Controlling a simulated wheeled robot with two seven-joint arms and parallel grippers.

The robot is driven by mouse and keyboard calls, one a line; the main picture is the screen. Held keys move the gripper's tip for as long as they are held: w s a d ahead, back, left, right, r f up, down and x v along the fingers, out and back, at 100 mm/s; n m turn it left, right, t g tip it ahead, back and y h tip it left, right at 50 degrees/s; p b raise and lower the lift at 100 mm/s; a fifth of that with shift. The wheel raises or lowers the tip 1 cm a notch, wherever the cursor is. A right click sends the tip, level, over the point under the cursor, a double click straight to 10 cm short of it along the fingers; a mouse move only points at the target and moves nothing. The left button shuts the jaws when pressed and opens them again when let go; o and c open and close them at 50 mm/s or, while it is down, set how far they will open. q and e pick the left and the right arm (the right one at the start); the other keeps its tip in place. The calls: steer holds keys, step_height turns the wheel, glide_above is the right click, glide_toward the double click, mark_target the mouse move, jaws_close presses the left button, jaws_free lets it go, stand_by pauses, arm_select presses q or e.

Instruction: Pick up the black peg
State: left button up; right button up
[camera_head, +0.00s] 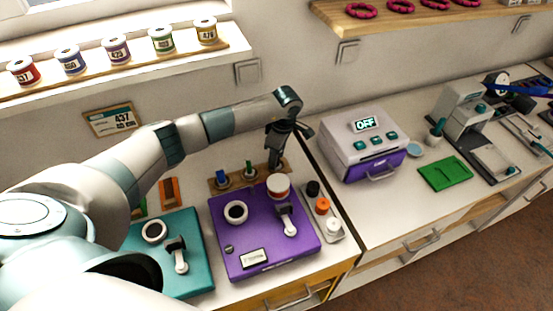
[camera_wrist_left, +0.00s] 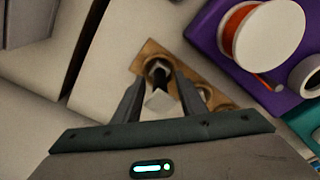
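A wooden peg rack (camera_head: 232,180) stands behind the purple board, with a blue peg (camera_head: 221,177) and a green peg (camera_head: 249,169) upright in it. My left gripper (camera_head: 276,155) points down over the rack's right end, where a dark upright shape, apparently the black peg, is partly hidden by the fingers. In the left wrist view the rack (camera_wrist_left: 204,72) lies beyond my left gripper (camera_wrist_left: 160,82). Its fingers are apart, with the dark, pale-topped peg (camera_wrist_left: 158,69) between or just beyond the tips. Contact cannot be told. My right gripper is not in view.
The purple board (camera_head: 235,240) carries a red-and-white spool (camera_head: 278,187) close to my gripper. A teal board (camera_head: 195,240) is to its left. A small tray (camera_head: 334,236) with black, orange and white pieces is at right. A grey machine (camera_head: 345,150) stands further right.

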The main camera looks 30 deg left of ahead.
arm_select(q)
steer(key=shift+c, duration=0.7)
steer(key=c, duration=0.6)
steer(key=shift+r, duration=0.1)
steer(key=shift+w+r+b, duration=0.1)
steer(key=shift+r+b, duration=0.5)
step_height(320, 180, up, 2)
steer(key=shift+r+b, duration=0.15)
steer(key=shift+b, duration=0.65)
steer(key=s+d+r+b, duration=0.1)
steer(key=d+r+b, duration=0.3)
steer(key=d+r, duration=0.3)
steer(key=d, duration=0.4)
steer(key=shift+s+d+r+b, duration=0.15)
steer(key=shift+d+r+b, duration=0.05)
steer(key=shift+d+b, duration=0.1)
